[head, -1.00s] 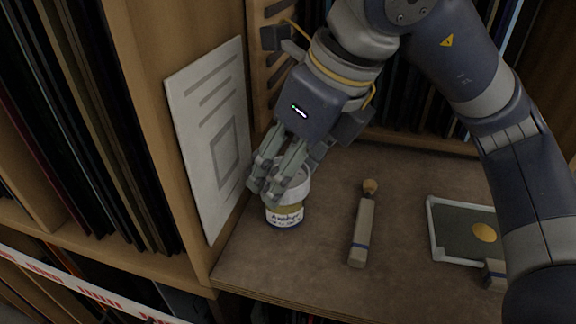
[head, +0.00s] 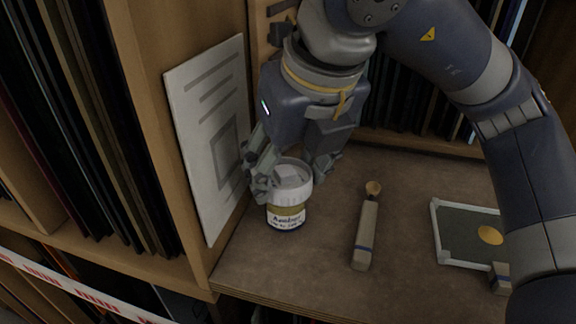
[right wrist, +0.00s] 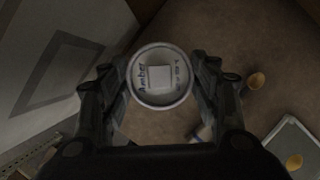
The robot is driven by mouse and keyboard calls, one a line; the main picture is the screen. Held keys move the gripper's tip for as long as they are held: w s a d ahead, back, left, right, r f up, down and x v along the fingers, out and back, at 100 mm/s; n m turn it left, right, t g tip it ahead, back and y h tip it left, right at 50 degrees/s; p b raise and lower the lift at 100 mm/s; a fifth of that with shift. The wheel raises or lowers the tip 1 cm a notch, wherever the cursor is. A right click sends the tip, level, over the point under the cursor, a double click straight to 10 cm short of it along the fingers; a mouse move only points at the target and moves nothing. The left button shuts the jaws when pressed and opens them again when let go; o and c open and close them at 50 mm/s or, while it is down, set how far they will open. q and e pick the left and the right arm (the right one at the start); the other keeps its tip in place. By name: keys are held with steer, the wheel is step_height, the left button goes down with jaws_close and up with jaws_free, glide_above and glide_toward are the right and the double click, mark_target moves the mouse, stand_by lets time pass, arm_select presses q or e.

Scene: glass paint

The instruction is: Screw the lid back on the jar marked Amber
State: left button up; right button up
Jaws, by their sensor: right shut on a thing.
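The jar (head: 286,215) stands upright on the brown shelf board, with a white label that reads Amber and a yellowish band. Its white lid (head: 291,175) sits on top, seemingly level; whether the thread is engaged cannot be told. In the right wrist view the round lid (right wrist: 160,92) shows Amber lettering and a raised square knob. My right gripper (head: 291,171) reaches down from above, with its fingers on opposite sides of the lid, shut on it. My left gripper is not in view.
A printed sheet (head: 212,140) leans close to the jar's left. To the right lie a wooden-tipped tool (head: 365,235) and a framed dark panel (head: 455,225) with a yellow spot. A small grey block (head: 501,278) is at the panel's corner. The board's front edge (head: 270,298) is near.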

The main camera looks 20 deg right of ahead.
steer(key=m+h, duration=0.1)
steer(key=m, duration=0.1)
steer(key=shift+a+m, duration=0.1)
steer(key=shift+m, duration=0.2)
steer(key=m+h+b, duration=0.1)
steer(key=m, duration=0.2)
steer(key=shift+a+m, duration=0.1)
steer(key=shift+m, duration=0.3)
steer(key=shift+f+g, duration=0.1)
steer(key=shift+g, duration=0.2)
steer(key=o, duration=1)
steer(key=shift+c, duration=0.2)
steer(key=shift+o, duration=0.4)
steer(key=shift+o, duration=1)
steer(key=shift+d, duration=0.2)
